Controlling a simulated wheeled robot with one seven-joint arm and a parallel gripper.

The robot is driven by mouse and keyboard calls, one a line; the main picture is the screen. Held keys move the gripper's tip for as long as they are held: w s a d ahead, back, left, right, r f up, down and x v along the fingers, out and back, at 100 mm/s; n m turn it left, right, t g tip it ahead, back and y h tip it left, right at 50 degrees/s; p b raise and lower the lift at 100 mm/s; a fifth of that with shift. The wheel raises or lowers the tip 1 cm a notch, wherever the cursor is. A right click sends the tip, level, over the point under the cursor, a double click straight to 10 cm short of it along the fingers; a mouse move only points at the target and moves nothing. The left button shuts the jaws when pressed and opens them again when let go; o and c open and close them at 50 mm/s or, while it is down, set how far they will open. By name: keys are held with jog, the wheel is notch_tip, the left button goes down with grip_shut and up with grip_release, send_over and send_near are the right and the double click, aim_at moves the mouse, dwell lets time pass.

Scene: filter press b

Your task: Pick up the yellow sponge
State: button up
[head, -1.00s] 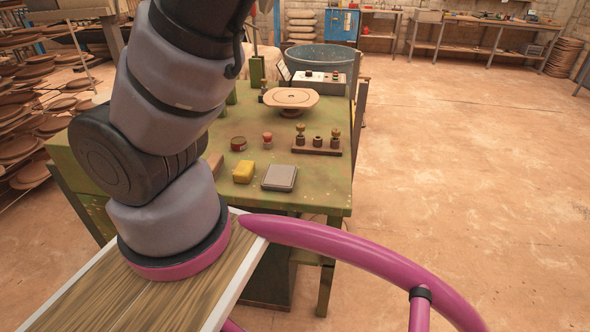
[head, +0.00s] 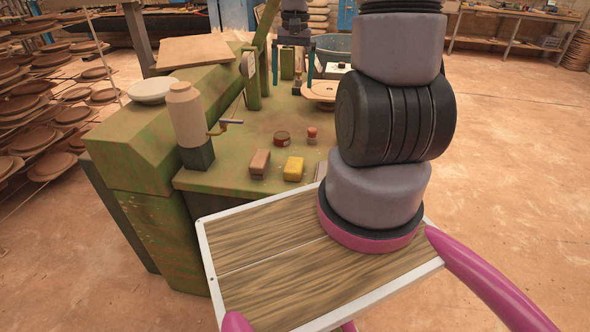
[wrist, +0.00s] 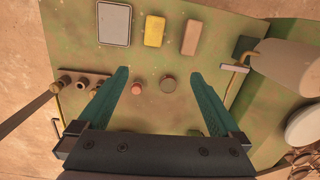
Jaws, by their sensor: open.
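The yellow sponge (head: 293,169) lies on the green table near its front edge. In the wrist view the sponge (wrist: 154,31) is near the top centre, beyond the fingertips. My gripper (head: 293,78) is open and empty above the far part of the table, behind the sponge. In the wrist view my gripper (wrist: 160,72) has its two teal fingers wide apart, and the sponge lies ahead of the gap, untouched.
A brown block (head: 260,163) lies left of the sponge. A grey flat pad (wrist: 114,23) lies on its other side. A round tin (head: 281,138) and a red-topped knob (head: 312,133) stand behind it. A bottle-like cylinder (head: 187,115) with a crank stands at left.

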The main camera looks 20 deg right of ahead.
notch_tip(320, 180, down, 12)
jog(key=d+g+y, duration=0.1)
jog(key=d+g, duration=0.1)
jog(key=g, duration=0.1)
send_over(294, 164)
jog(key=w+d, duration=0.2)
jog(key=shift+m+y, duration=0.4)
notch_tip(294, 164, down, 9)
jog(key=shift+s+a+f, duration=0.1)
jog(key=shift+f, duration=0.05)
jog(key=shift+a+x, duration=0.2)
jog(key=shift+x, duration=2.9)
jog(key=shift+c, duration=0.3)
jog(key=c, duration=1.3)
